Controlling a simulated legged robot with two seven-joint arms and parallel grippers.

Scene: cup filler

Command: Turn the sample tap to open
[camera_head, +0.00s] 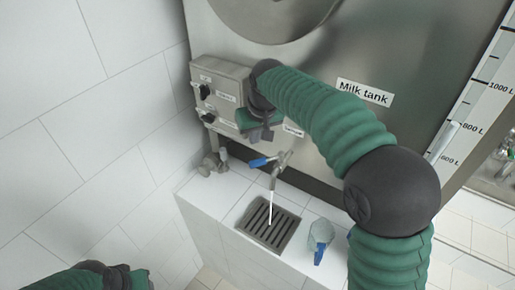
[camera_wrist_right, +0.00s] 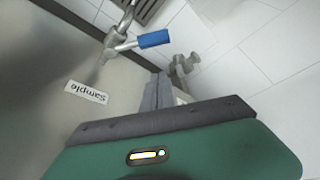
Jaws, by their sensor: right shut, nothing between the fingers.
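The sample tap (camera_head: 276,170) sticks out low on the steel milk tank, with a blue lever (camera_head: 262,161) pointing left in the head view. A thin white stream (camera_head: 270,208) runs from its spout down to the drain grate (camera_head: 268,226). The tap also shows in the right wrist view (camera_wrist_right: 118,40), with its blue lever (camera_wrist_right: 153,39) and the "Sample" label (camera_wrist_right: 87,92) beside it. My right gripper (camera_head: 262,134) is shut and empty, just above the lever and apart from it. My left gripper (camera_head: 130,278) is at the bottom left, its fingers unclear.
A control box (camera_head: 220,90) with black knobs is left of my right gripper. A metal valve (camera_head: 212,163) sits below it. White tiled wall lies left.

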